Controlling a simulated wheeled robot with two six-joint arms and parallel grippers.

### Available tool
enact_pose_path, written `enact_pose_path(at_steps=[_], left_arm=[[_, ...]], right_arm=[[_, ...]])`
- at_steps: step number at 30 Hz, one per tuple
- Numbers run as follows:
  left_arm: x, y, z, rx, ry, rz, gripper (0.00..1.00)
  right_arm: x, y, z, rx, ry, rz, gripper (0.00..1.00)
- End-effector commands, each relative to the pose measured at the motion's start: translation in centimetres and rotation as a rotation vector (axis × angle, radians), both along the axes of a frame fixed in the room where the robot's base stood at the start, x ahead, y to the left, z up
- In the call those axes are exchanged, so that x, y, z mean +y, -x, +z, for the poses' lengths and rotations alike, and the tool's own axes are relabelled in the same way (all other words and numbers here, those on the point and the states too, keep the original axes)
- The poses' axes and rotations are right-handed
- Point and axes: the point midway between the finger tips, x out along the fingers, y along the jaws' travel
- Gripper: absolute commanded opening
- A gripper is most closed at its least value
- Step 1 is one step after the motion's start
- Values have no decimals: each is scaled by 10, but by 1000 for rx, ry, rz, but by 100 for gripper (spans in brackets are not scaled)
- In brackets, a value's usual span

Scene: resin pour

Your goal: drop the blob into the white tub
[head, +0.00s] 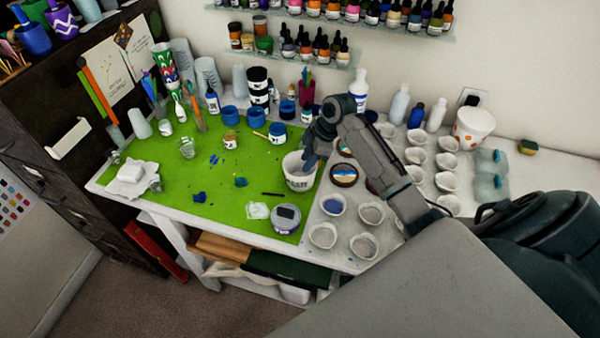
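The white tub (299,182), with dark lettering on its side, stands upright on the green mat near its right edge. My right gripper (311,160) points down at the tub's mouth, over its right part. Its fingers are small and dark here, and I cannot tell whether they are open or shut or hold anything. A dark blue blob (199,197) and a teal blob (240,182) lie on the mat left of the tub. I cannot tell which one the task means. My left gripper is not in view.
The green mat (215,165) has clear room left of the tub. Several small cups, one with blue inside (332,204), stand right of the mat. Blue jars (277,133) and bottles line the back.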

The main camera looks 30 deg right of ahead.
Motion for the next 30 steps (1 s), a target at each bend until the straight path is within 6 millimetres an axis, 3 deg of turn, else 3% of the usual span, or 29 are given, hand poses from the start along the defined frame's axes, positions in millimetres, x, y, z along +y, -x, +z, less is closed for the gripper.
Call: enact_pose_path(at_steps=[8, 21, 30], left_arm=[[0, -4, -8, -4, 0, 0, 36], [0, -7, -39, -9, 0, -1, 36], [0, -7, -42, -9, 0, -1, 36]], right_arm=[[-6, 1, 11, -3, 3, 0, 30], [-33, 16, 85, -3, 3, 0, 30], [-37, 19, 100, 0, 0, 0, 30]])
